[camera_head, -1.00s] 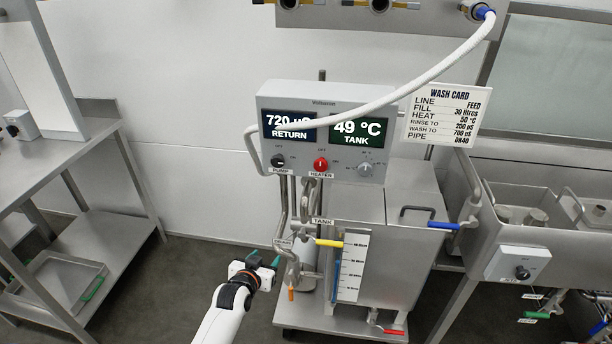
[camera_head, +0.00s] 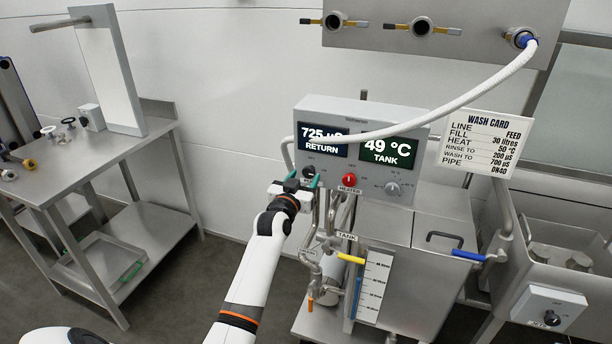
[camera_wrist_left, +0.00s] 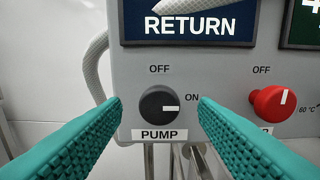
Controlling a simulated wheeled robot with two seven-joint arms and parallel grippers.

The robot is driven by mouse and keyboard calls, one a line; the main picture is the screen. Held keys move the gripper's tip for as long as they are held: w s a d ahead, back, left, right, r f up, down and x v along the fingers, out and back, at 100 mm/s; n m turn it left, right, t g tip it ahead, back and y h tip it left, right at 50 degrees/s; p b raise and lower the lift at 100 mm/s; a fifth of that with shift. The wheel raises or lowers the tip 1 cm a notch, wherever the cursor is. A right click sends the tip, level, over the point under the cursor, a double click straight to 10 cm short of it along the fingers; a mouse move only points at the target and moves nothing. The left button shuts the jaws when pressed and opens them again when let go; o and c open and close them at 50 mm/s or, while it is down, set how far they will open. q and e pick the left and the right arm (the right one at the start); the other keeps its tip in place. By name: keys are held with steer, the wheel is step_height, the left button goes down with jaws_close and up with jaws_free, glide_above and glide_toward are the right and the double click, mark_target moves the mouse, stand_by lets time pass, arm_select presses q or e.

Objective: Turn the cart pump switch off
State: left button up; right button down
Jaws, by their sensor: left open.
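The pump switch (camera_wrist_left: 159,103) is a dark round knob on the grey control box (camera_head: 335,108), above a PUMP label. Its white mark points right to ON; OFF is printed above it. In the head view the pump switch (camera_head: 309,172) shows just beyond the fingertips. My left gripper (camera_head: 303,180) is open in front of the box. In the left wrist view its green fingers (camera_wrist_left: 160,108) stand on either side of the pump switch, apart from it. My right gripper is not in view.
The red heater knob (camera_wrist_left: 272,102) is right of the pump switch, close to the right finger. A white hose (camera_head: 455,102) crosses in front of the box. The RETURN display (camera_head: 322,142) reads 725 µS. A steel table (camera_head: 90,165) stands at left.

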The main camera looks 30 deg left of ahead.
arm_select(q)
steer(key=shift+x, duration=1.05)
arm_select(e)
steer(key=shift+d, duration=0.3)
arm_select(q)
steer(key=c, duration=0.9)
